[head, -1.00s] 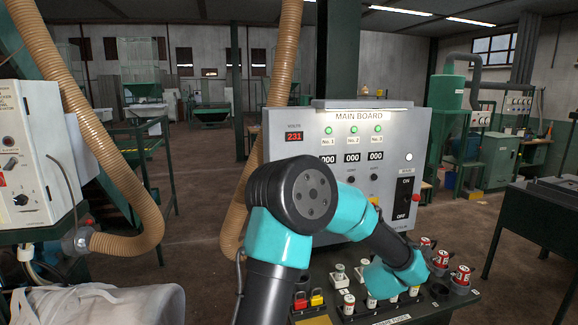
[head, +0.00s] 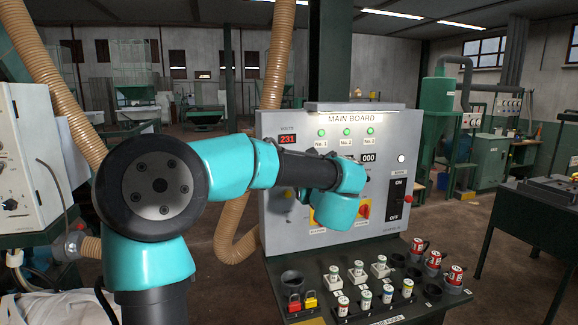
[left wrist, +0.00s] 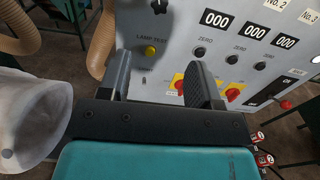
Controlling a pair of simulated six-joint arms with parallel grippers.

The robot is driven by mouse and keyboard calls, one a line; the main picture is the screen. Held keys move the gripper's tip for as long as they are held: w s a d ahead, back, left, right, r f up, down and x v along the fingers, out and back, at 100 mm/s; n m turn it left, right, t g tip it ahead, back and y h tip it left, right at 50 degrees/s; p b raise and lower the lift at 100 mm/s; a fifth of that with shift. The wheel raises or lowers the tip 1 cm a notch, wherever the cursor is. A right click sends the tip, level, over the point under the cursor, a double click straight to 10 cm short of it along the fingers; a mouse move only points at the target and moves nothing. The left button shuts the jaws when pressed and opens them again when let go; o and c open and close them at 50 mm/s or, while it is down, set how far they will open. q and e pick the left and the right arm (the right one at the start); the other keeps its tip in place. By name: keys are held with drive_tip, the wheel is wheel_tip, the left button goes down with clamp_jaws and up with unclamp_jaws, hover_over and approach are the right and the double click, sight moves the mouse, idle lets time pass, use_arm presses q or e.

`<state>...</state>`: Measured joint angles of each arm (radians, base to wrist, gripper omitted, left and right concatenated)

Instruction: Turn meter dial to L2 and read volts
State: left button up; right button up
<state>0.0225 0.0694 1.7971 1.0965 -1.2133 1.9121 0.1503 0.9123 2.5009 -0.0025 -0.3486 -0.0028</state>
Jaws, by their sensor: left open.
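The main board (head: 385,120) stands upright ahead with a red volts display (head: 287,139) at its upper left reading 231. In the left wrist view a black dial (left wrist: 160,6) is partly cut off at the top edge, above a yellow lamp test button (left wrist: 150,50). I cannot read its position. My left gripper (left wrist: 160,62) is open and empty, its two fingers pointing toward the board's face, below the dial. In the head view my left arm hides the dial and the gripper's fingers. My right gripper is not in view.
Small counters (left wrist: 250,30), zero knobs and red-yellow switches (left wrist: 179,84) sit close by on the board. A black ON/OFF handle (head: 396,198) is at its right. A hose (head: 228,232) hangs left of the board.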

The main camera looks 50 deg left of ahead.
use_arm(q)
drive_tip(key=x, duration=1.7)
drive_tip(key=shift+w, duration=0.15)
drive_tip(key=shift+a, duration=0.15)
drive_tip(key=shift+c, duration=0.2)
drive_tip(key=c, duration=0.9)
